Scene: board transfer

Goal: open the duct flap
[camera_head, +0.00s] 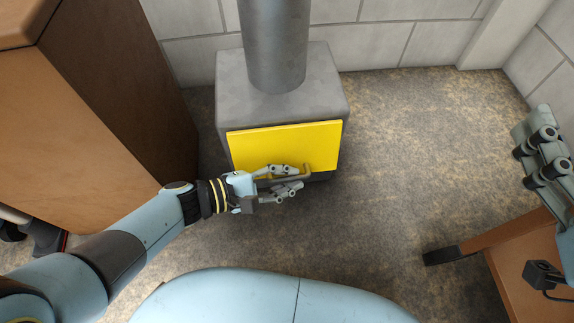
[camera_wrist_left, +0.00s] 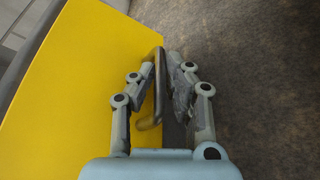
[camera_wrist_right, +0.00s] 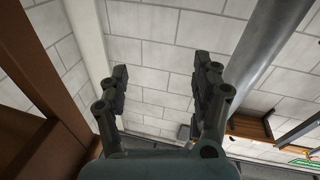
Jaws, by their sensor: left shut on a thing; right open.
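The yellow duct flap (camera_head: 285,145) is on the front of a grey duct box (camera_head: 290,85) on the floor. It looks closed or nearly so; I cannot tell exactly. A bar handle (camera_head: 305,172) runs along its lower part. My left gripper (camera_head: 292,178) is at the handle, its fingers on either side of it. In the left wrist view the fingers (camera_wrist_left: 167,75) close around the handle (camera_wrist_left: 158,80) beside the yellow flap (camera_wrist_left: 75,90). My right gripper (camera_wrist_right: 163,75) is open and empty, pointing at a block wall. Part of it shows at the head view's right edge (camera_head: 545,155).
A grey round pipe (camera_head: 273,45) rises from the box. A brown wooden cabinet (camera_head: 110,100) stands close on the left. A wooden table (camera_head: 525,255) is at the lower right. The floor (camera_head: 420,140) right of the box is clear.

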